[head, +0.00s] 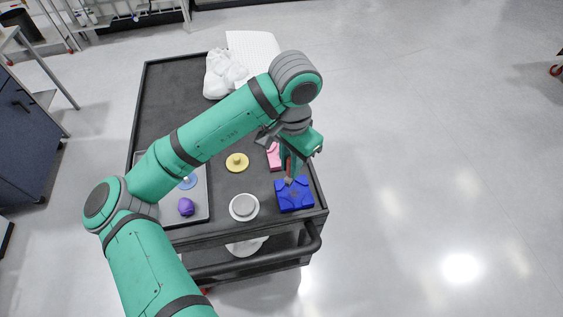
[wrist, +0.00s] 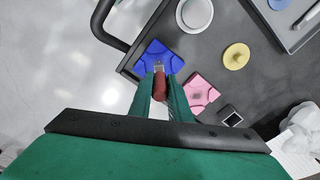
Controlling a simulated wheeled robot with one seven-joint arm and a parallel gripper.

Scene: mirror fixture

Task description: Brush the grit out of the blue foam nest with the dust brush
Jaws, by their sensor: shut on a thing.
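The blue foam nest (head: 294,197) lies at the near right corner of the black cart top. It also shows in the wrist view (wrist: 153,53), beyond my fingertips. My gripper (head: 290,170) points down over the nest. In the wrist view my gripper (wrist: 160,88) is shut on the dust brush (wrist: 161,84), which has a dark red handle. The brush's pale bristle end is at the middle of the nest; I cannot tell whether it touches the foam. Any grit in the nest is too small to make out.
A pink foam nest (wrist: 199,92) lies close beside the blue one. A yellow knobbed disc (head: 237,162), a white round dish (head: 244,207) and a grey tray (head: 200,206) with a purple piece (head: 186,206) are to the left. White cloth (head: 222,75) lies at the back.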

